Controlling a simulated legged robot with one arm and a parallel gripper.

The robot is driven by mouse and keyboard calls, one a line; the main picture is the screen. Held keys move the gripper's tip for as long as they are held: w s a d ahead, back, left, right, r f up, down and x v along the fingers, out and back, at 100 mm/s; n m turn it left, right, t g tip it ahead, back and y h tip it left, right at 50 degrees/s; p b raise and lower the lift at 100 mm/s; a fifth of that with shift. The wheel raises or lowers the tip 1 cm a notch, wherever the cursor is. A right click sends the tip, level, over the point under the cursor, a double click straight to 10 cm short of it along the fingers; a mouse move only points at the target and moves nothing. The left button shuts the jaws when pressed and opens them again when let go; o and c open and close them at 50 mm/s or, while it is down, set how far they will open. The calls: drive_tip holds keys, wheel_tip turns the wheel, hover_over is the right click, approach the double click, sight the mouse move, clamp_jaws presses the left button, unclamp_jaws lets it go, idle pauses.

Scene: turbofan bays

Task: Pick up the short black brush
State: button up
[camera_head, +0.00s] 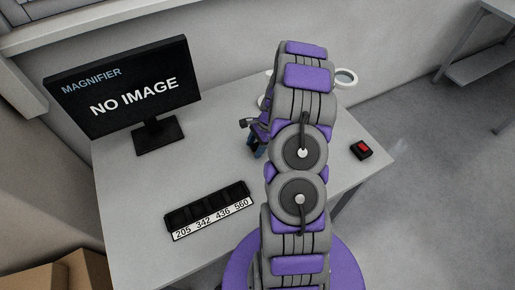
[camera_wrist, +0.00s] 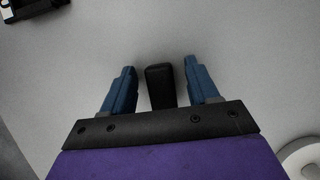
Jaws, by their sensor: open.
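A short black block-shaped thing (camera_wrist: 160,88), which looks like the short black brush, shows in the wrist view between my two blue fingers. A gap shows on each side of it, so the fingers do not touch its sides. My gripper (camera_wrist: 159,64) is open around it. The lower end of the black thing is hidden behind my gripper's dark front plate. In the head view my gripper (camera_head: 255,143) is over the table, left of my arm. The brush cannot be made out clearly there.
The grey table (camera_head: 120,235) holds a black monitor (camera_head: 125,90), a black tray with number labels (camera_head: 208,210) and a black box with a red top (camera_head: 361,149). A white round magnifier (camera_head: 345,78) is behind my arm. Bare table lies between tray and monitor.

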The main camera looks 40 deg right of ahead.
sight(256, 145)
drive_tip(key=shift+a, duration=0.15)
drive_tip(key=shift+d+f, duration=0.1)
drive_tip(key=shift+d, duration=0.55)
drive_tip(key=c, duration=0.6)
drive_tip(key=shift+a, duration=0.35)
drive_tip(key=c, duration=0.4)
drive_tip(key=shift+c, duration=0.2)
drive_tip(key=shift+d+r, duration=0.15)
drive_tip(key=shift+r, duration=0.4)
wheel_tip(256, 145, up, 9)
drive_tip(key=shift+p, duration=1.25)
